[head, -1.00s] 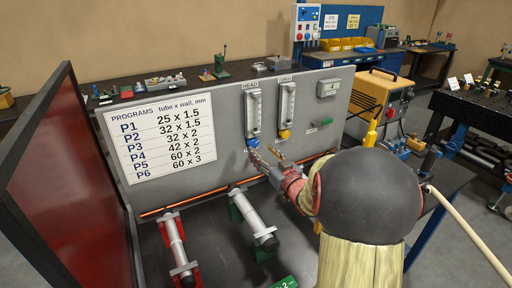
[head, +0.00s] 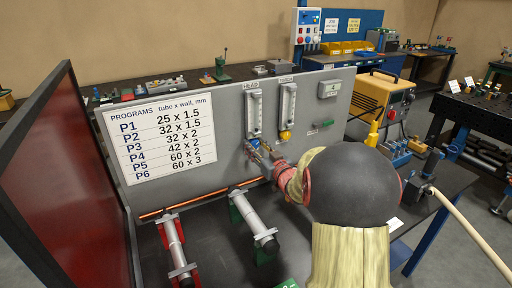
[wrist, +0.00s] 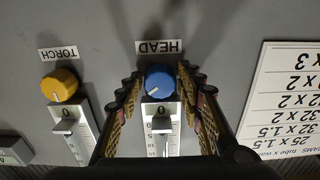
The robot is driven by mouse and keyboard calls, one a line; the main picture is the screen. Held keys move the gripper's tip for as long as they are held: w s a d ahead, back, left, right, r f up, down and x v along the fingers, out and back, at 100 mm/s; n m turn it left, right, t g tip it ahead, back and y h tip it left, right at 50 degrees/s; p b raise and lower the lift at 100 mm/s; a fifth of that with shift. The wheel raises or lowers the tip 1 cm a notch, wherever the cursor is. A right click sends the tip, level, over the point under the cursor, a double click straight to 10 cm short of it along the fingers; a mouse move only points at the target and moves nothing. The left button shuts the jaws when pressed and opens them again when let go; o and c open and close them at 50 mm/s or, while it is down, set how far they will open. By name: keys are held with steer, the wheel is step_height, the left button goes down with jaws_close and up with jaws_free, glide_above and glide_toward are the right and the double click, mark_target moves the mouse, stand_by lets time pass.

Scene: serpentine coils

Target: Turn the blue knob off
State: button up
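The blue knob (wrist: 160,82) sits under the HEAD label on the grey panel, at the foot of a flow gauge. The wrist view shows it upside down, with a white mark on its face toward the lower left. My gripper (wrist: 159,76) is open, with one finger on each side of the knob and a small gap visible on both sides. In the head view my gripper (head: 258,150) is at the panel and partly covers the blue knob (head: 252,143).
A yellow knob (wrist: 60,85) under the TORCH label is beside the blue one; it also shows in the head view (head: 285,135). A white program sign (head: 165,138) is on the panel. A copper tube (head: 195,201) runs low along the panel, above clamps on the dark bench.

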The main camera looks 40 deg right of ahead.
steer(key=c, duration=0.8)
steer(key=shift+o, duration=0.2)
steer(key=shift+f+n+b, duration=0.2)
steer(key=shift+n+b, duration=1)
steer(key=shift+r+n+b, duration=0.15)
steer(key=shift+n+b, duration=0.6)
steer(key=shift+n, duration=0.45)
steer(key=o, duration=1.2)
steer(key=shift+c, duration=0.2)
steer(key=shift+s, duration=0.1)
steer(key=v, duration=1.1)
steer(key=shift+s, duration=0.4)
